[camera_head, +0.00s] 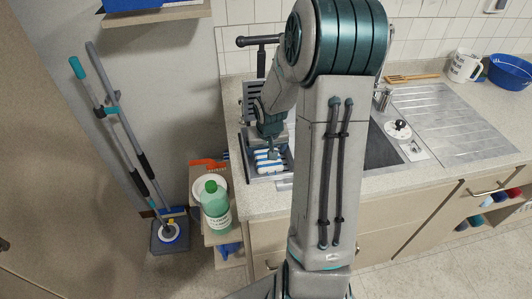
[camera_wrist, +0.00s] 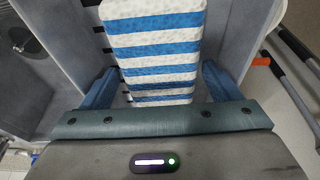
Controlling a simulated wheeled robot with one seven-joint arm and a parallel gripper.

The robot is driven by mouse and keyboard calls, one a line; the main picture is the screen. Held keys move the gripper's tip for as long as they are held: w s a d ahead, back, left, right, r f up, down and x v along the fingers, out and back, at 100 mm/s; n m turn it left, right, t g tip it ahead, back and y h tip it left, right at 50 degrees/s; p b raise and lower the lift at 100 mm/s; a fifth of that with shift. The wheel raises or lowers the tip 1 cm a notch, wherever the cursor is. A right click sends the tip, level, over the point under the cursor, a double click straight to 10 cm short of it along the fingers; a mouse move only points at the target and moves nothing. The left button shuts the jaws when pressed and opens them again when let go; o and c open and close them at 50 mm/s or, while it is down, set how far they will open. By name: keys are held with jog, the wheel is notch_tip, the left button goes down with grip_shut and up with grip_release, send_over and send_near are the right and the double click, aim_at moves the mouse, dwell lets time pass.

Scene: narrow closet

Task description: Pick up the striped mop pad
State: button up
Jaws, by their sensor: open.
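The striped mop pad (camera_head: 269,167), white with blue bands, lies in a grey tray-like holder (camera_head: 247,104) at the left end of the counter. In the wrist view the pad (camera_wrist: 152,38) runs from the top edge down between my two fingers. My gripper (camera_head: 272,154) is right at the pad, pointing down over it. In the wrist view my gripper (camera_wrist: 160,88) has its fingers apart, one on each side of the pad, with a gap on either side. The pad's near end is hidden behind my gripper's body.
The sink (camera_head: 382,148) and drainboard (camera_head: 440,115) are right of my arm. A green bottle (camera_head: 214,205) stands on a low shelf left of the counter. A mop (camera_head: 135,160) leans on the left wall. A white mug (camera_head: 464,66) and blue basin (camera_head: 511,72) are far right.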

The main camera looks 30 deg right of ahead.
jog(key=c, duration=0.8)
jog(key=shift+r, duration=0.15)
